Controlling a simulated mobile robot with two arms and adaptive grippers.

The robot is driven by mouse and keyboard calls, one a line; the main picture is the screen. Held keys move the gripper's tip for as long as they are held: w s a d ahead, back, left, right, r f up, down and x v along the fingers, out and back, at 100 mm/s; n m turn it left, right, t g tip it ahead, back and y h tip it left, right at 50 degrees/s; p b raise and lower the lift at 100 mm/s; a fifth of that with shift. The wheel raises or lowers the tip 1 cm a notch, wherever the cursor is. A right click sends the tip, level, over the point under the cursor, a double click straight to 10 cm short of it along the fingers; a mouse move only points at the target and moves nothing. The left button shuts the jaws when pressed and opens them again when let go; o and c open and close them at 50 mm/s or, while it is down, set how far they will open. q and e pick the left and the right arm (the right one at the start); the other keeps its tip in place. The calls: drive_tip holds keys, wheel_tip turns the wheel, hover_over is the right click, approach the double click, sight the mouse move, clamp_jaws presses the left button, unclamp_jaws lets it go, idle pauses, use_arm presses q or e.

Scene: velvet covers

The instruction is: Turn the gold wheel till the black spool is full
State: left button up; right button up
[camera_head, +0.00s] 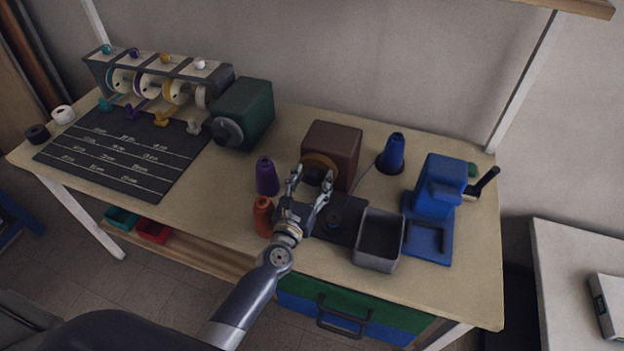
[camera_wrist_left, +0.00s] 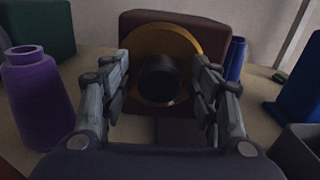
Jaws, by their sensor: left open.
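The gold wheel (camera_head: 318,163) is on the front of a brown box (camera_head: 335,142) at mid-table. In the left wrist view the gold wheel (camera_wrist_left: 190,42) faces me, with a round black knob (camera_wrist_left: 160,77) at its middle. My left gripper (camera_head: 312,176) is open before the wheel. In the wrist view its fingers (camera_wrist_left: 160,82) stand on either side of the knob; contact cannot be told. A small dark round piece (camera_head: 335,215), perhaps the black spool, sits on a dark plate just right of the gripper. How full it is cannot be told.
A purple cone (camera_head: 267,177) and an orange cone (camera_head: 263,216) stand close left of the gripper. To the right are a grey bin (camera_head: 361,255), a blue cone (camera_head: 391,154) and a blue machine (camera_head: 436,190). A green machine (camera_head: 250,108) stands behind left.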

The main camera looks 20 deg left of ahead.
use_arm(q)
drive_tip(key=shift+c, duration=0.2)
drive_tip(key=c, duration=1)
drive_tip(key=shift+m, duration=0.5)
